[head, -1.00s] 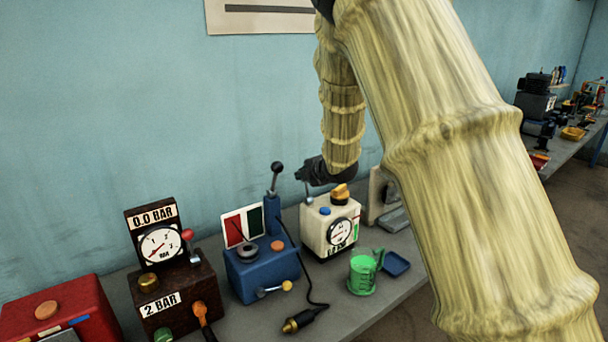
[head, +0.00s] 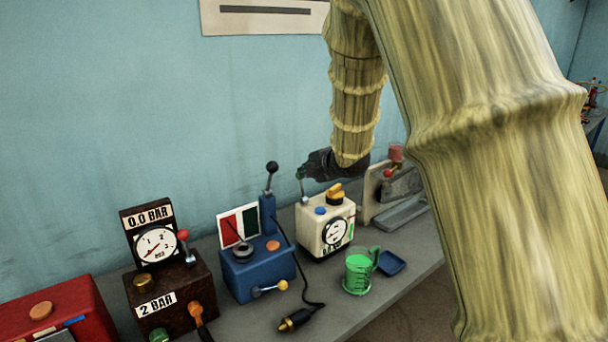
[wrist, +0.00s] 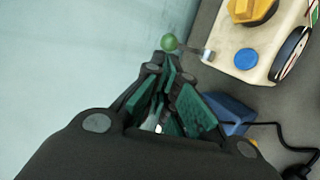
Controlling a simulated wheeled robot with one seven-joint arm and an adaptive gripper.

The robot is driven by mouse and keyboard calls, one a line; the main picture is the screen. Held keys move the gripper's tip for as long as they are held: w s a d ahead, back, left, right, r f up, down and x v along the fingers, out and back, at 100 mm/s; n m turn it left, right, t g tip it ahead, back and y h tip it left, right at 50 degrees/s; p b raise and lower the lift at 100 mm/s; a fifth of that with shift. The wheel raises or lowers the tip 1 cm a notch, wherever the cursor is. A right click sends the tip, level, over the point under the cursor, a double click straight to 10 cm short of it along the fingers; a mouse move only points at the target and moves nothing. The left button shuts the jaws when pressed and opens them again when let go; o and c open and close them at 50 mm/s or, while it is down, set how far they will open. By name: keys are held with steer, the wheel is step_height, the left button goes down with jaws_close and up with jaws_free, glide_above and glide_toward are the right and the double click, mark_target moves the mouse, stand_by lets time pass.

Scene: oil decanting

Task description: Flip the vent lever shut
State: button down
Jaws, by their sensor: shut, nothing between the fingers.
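The vent lever appears to be the small metal lever (head: 303,186) on the back left corner of the cream box (head: 312,232). In the wrist view its green ball knob (wrist: 169,42) and metal stem (wrist: 190,49) show just beyond my fingertips. My gripper (head: 306,168) is shut and empty, above the back of the cream box. In the wrist view my gripper (wrist: 160,68) has its tips close to the green knob; I cannot tell whether they touch it. The box also has a gauge, a blue button and an orange knob.
A blue unit (head: 258,275) with a tall black-knobbed lever stands left of the cream box. A brown gauge box (head: 170,290) stands further left. A green measuring cup (head: 358,273) and a blue dish (head: 392,263) stand in front right. The wall is close behind.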

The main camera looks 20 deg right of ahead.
steer(key=b+v, duration=0.1)
steer(key=v, duration=0.5)
steer(key=shift+r, duration=0.3)
steer(key=shift+d, duration=0.1)
